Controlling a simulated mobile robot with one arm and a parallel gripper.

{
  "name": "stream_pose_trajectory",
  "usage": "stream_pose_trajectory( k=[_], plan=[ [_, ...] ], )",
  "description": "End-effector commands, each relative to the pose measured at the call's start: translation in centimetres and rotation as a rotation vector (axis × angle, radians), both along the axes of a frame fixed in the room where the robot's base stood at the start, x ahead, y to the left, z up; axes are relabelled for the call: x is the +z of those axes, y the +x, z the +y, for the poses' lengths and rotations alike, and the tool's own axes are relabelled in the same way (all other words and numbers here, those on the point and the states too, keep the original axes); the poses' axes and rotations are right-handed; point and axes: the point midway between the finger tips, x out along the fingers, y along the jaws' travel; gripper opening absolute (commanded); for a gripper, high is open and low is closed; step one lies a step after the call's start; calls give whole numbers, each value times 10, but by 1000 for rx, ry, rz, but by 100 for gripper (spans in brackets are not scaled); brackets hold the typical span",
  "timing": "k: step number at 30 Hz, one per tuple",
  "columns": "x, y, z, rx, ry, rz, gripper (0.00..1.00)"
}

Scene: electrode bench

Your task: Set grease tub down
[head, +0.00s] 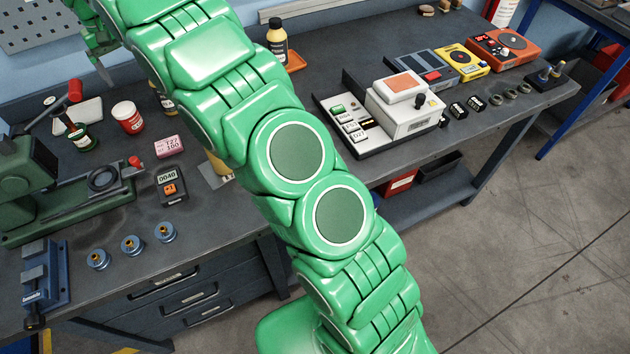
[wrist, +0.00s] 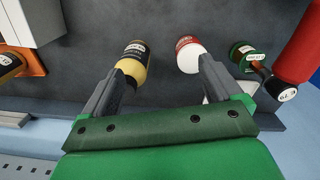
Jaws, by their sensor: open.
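In the head view my gripper is only partly in sight at the upper left.
A pink block (head: 169,146) and a small meter (head: 171,186) stand in front. An orange tray (head: 295,61) holds another bottle. My arm hides the bench's middle.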

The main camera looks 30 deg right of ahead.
Motion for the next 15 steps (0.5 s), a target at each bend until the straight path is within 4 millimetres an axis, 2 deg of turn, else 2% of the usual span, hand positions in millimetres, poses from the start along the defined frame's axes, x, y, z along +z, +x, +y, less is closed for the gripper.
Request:
stream_pose_trajectory(
  k=[4,15],
  plan=[
    [19,-22,-29,-26,-7,6,92],
    [50,-87,-92,-86,-21,29,92]
  ],
)
